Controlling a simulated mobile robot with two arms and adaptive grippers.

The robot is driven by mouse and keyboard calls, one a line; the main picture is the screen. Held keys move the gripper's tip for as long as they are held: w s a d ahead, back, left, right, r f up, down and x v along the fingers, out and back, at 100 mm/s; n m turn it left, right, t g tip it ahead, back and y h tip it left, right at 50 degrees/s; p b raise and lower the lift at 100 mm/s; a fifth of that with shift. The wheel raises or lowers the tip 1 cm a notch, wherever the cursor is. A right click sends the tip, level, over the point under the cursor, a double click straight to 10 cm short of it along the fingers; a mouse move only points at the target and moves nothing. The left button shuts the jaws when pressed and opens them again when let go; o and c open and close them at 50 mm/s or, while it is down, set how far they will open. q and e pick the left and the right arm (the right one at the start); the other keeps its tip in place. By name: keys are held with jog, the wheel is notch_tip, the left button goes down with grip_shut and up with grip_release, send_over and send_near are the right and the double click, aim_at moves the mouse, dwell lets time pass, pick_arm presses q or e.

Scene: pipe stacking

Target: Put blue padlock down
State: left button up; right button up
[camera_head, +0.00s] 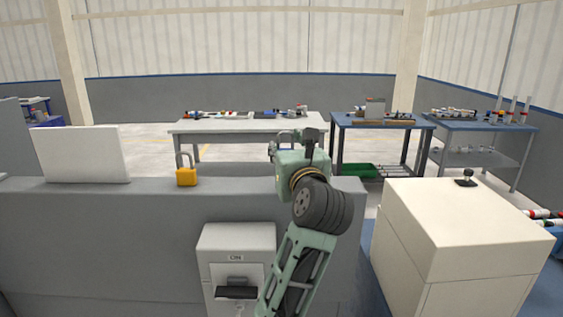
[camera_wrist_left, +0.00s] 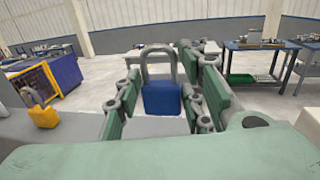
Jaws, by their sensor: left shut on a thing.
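The blue padlock (camera_wrist_left: 162,98) sits upright between the fingers of my left gripper in the left wrist view, its grey shackle on top. In the head view, my left gripper (camera_head: 295,137) is above the right part of a grey ledge (camera_head: 110,187), shut on the padlock. Only a small bit of the blue padlock (camera_head: 271,150) shows there, at the gripper's left side; the rest is hidden. Whether the padlock touches the ledge cannot be told. My right gripper is not in view.
A yellow padlock (camera_head: 187,177) stands on the ledge left of my gripper. A white panel (camera_head: 80,154) stands further left. A grey box (camera_head: 236,245) is on the ledge's front, and a white cabinet (camera_head: 465,230) is to the right. Tables with parts stand behind. The ledge between yellow padlock and gripper is clear.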

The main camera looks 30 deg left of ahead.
pick_arm(q)
jog(key=shift+a+f, duration=0.3)
jog(key=shift+a, duration=0.2)
jog(key=shift+f, duration=0.2)
notch_tip(320, 180, down, 3)
jog(key=shift+f+p, duration=0.1)
jog(key=shift+p, duration=0.5)
jog(key=shift+f, duration=0.2)
jog(key=shift+d+f, duration=0.1)
jog(key=shift+f, duration=0.15)
jog(key=o, duration=1.2)
jog(key=shift+o, duration=0.2)
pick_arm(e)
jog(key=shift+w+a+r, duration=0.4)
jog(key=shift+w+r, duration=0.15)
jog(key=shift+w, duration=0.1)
pick_arm(q)
jog(key=shift+r, duration=0.1)
